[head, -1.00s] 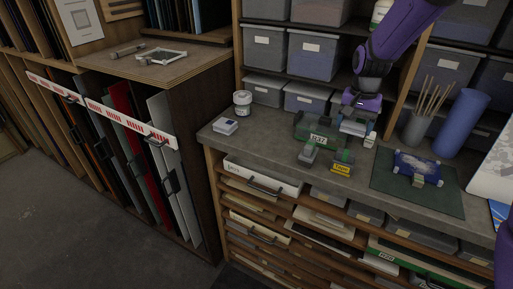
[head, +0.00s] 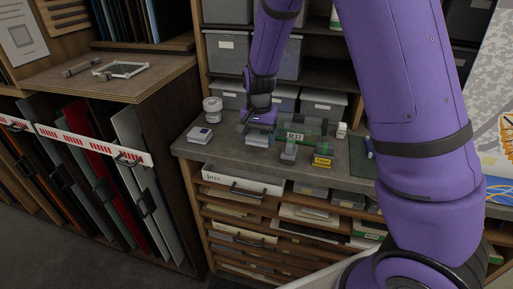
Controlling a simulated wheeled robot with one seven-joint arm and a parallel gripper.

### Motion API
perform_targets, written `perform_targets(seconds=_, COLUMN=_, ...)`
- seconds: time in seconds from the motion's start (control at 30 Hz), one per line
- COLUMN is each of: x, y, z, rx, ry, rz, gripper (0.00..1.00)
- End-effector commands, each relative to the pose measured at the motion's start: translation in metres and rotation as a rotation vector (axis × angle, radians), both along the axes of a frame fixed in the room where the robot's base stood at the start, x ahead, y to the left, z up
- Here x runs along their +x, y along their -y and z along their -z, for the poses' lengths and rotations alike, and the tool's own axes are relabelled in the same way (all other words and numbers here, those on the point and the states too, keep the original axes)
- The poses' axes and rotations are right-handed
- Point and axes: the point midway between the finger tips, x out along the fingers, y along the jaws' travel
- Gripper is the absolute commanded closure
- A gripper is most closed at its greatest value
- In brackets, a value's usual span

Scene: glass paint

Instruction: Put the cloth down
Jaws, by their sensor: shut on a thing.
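A small pale blue-grey cloth (head: 257,138) shows right under the fingers, at or just above the worktop. I cannot tell whether it touches the surface. It is left of the green holder with a white number label (head: 296,136). The fingertips are small and partly hidden by my wrist.
A grey block (head: 289,151) and a yellow tag (head: 322,161) are to the right. Grey bins (head: 322,104) stand behind. My arm hides the worktop's right part.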

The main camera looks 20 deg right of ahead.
Motion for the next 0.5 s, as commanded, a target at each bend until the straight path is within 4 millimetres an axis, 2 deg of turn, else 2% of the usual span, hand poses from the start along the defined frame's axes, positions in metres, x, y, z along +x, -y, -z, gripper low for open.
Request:
perform_targets(seconds=0.17, x=0.0, y=0.0, z=0.011, rx=-0.001, ry=-0.001, rz=0.0, gripper=0.52)
perform_targets(seconds=0.4, x=0.0, y=0.0, z=0.04, rx=-0.001, ry=-0.001, rz=0.0, gripper=0.52)
perform_targets(seconds=0.5, x=0.0, y=0.0, z=0.044, rx=0.0, ry=0.001, rz=0.001, gripper=0.52)
